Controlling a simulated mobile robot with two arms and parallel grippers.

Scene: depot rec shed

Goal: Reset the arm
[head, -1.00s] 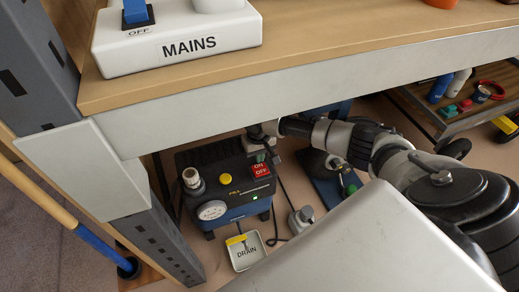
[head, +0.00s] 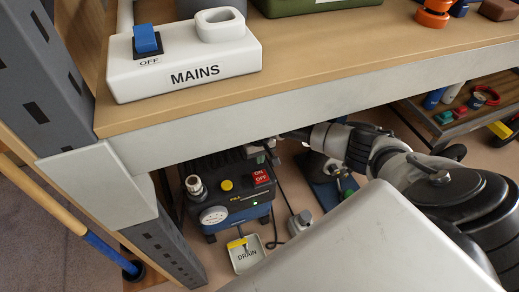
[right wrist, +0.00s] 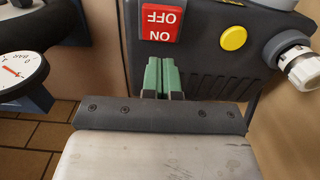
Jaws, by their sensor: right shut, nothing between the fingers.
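My right gripper (head: 259,157) is under the shelf, close above the dark pump unit (head: 228,197). Its green fingers (right wrist: 163,76) are shut with nothing between them. In the right wrist view they point at the black casing, near the red ON/OFF switch (right wrist: 161,20); I cannot tell whether they touch. The same switch shows in the head view (head: 261,177), with a yellow button (head: 227,185) beside it. A small green light glows on the unit. My right forearm (head: 330,137) reaches in from the right. My left gripper is out of view.
The shelf's front edge (head: 250,105) hangs over my right arm. A white MAINS box (head: 185,65) stands on the shelf, its blue switch (head: 146,39) by OFF. A DRAIN tray (head: 246,262) sits before the unit. A dial gauge (right wrist: 15,72) is close left in the wrist view.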

